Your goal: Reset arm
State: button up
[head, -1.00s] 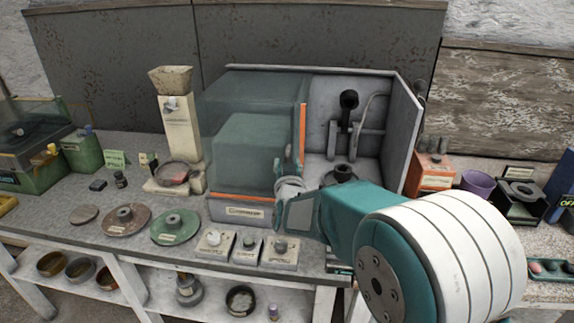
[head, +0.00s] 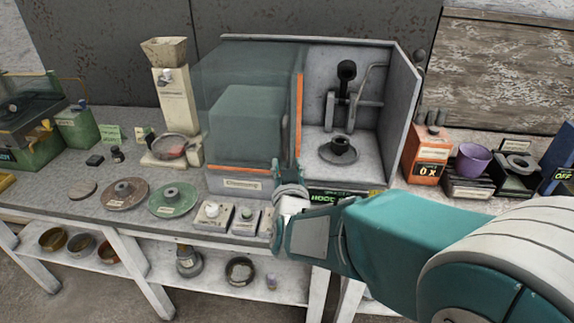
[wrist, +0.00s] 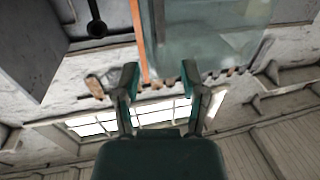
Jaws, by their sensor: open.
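My gripper (wrist: 159,78) is open and empty in the wrist view, its two teal fingers apart with nothing between them. Behind the fingers are the clear hood, its orange edge and a bright window. In the head view my arm reaches in from the lower right and ends low in front of the hooded cabinet (head: 240,186).
Labelled switch boxes (head: 213,214) stand at the bench front, close to my arm's end. Green (head: 173,199) and brown (head: 126,194) discs lie left of them. An orange box (head: 427,155) and purple cup (head: 473,158) stand right of the cabinet. A lower shelf holds several bowls.

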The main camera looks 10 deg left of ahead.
dwell(0.4)
jog(key=s+d+f+m+g+h, duration=0.1)
jog(key=s+d+m+g+h, duration=0.1)
jog(key=s+d+g, duration=1)
jog(key=s+d+h, duration=0.1)
jog(key=s+d, duration=1)
jog(key=s, duration=0.2)
